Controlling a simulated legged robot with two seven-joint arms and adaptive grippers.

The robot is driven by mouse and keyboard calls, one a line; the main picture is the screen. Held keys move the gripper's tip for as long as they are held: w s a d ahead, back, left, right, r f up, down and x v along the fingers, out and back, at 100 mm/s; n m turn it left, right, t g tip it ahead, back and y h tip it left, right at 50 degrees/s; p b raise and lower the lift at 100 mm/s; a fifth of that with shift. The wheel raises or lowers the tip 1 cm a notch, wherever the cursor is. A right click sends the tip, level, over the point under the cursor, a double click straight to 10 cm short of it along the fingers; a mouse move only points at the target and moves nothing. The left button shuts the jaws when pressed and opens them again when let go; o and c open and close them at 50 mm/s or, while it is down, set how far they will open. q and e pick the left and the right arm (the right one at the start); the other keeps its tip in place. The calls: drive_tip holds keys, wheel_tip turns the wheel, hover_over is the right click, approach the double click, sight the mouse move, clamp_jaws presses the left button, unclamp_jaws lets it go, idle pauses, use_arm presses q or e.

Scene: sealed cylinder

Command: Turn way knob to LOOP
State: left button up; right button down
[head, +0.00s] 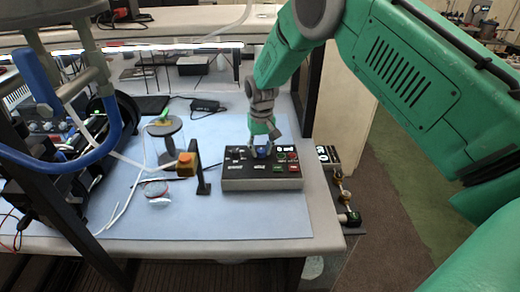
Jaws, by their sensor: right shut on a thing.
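A grey control box (262,183) with a black labelled top stands near the right edge of the table. The way knob is a small blue part (262,152) on its top, mostly covered by my gripper. My right gripper (262,148) comes down from above and is shut on the knob. The knob's pointer and the LOOP mark are too small to read. My left gripper does not show.
An orange-topped block on a black stand (187,164) is left of the box. A clear cylinder with a dark lid (162,128) stands behind it. A blue tubular handle (60,160) and hoses crowd the left. A black adapter (207,105) lies at the back. The blue mat's (240,222) front is clear.

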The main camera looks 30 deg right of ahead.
sight(261, 150)
drive_tip(key=shift+s+f, duration=0.25)
idle(0.3)
drive_tip(key=c, duration=1.3)
unclamp_jaws()
drive_tip(key=shift+r, duration=0.1)
drive_tip(key=shift+w+r, duration=0.1)
drive_tip(key=shift+w+r, duration=0.1)
drive_tip(key=shift+r, duration=0.25)
wheel_tip(261, 150, up, 11)
drive_tip(key=shift+f, duration=0.1)
